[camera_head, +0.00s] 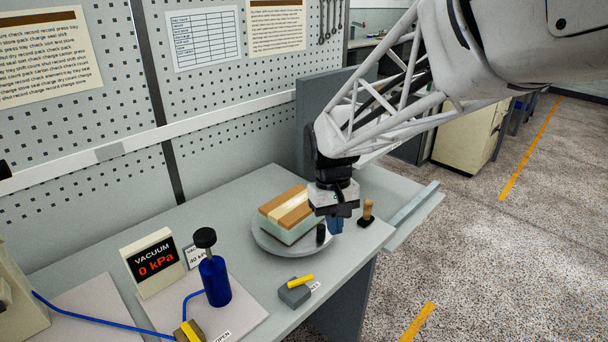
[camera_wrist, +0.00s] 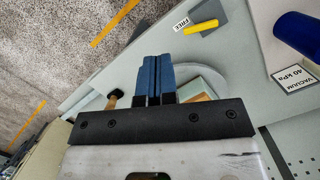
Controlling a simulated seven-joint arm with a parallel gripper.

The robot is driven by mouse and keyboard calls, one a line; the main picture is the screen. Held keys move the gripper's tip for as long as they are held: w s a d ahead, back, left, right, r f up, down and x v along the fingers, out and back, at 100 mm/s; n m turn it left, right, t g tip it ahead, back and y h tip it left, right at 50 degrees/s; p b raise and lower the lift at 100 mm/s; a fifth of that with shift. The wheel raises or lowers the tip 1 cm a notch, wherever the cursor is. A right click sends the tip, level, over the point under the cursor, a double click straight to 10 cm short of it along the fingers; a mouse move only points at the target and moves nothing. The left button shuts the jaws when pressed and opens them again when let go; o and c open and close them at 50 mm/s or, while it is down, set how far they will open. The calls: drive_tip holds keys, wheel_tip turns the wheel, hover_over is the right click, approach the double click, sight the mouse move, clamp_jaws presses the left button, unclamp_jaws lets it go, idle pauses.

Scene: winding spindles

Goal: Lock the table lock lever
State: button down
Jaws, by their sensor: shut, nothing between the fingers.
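The table lock lever (camera_head: 301,280) is a short yellow bar on a small grey block (camera_head: 294,294) at the front of the bench. In the wrist view the lever (camera_wrist: 201,27) lies beyond my fingertips, beside a label (camera_wrist: 181,22) reading FREE. The round grey turntable (camera_head: 268,246) stands behind the block and carries a box (camera_head: 291,216) with a tan and cream top. My gripper (camera_head: 336,230) points down over the turntable's right side, right of and behind the lever and apart from it. Its blue fingers (camera_wrist: 158,62) are shut with nothing between them.
A wooden-handled tool (camera_head: 367,211) is just right. Bare bench (camera_head: 345,270) lies between gripper and lever.

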drive_tip(key=n+g+h, duration=0.1)
drive_tip(key=n+g, duration=0.1)
approach(311, 276)
drive_tip(key=w+a+r, duration=0.1)
drive_tip(key=w+a, duration=0.1)
drive_tip(key=shift+w+r, duration=0.3)
drive_tip(key=shift+r, duration=0.05)
drive_tip(key=shift+d, duration=0.1)
drive_tip(key=shift+x, duration=5)
drive_tip(key=shift+s+d+m, duration=0.2)
drive_tip(key=shift+d+m, duration=0.1)
drive_tip(key=shift+m, duration=0.6)
drive_tip(key=m, duration=0.1)
drive_tip(key=s+m+y, duration=0.1)
drive_tip(key=d+m, duration=0.1)
drive_tip(key=shift+s+d+m+y, duration=0.1)
drive_tip(key=shift+s+m+y, duration=0.15)
drive_tip(key=shift+m+y, duration=0.15)
drive_tip(key=m, duration=0.1)
drive_tip(key=s+m+y, duration=0.1)
drive_tip(key=m, duration=0.1)
drive_tip(key=shift+s+d+m, duration=0.3)
drive_tip(key=m, duration=0.1)
drive_tip(key=s+m+y, duration=0.1)
drive_tip(key=m, duration=0.1)
drive_tip(key=shift+s+y, duration=0.3)
drive_tip(key=shift+w+a, duration=0.2)
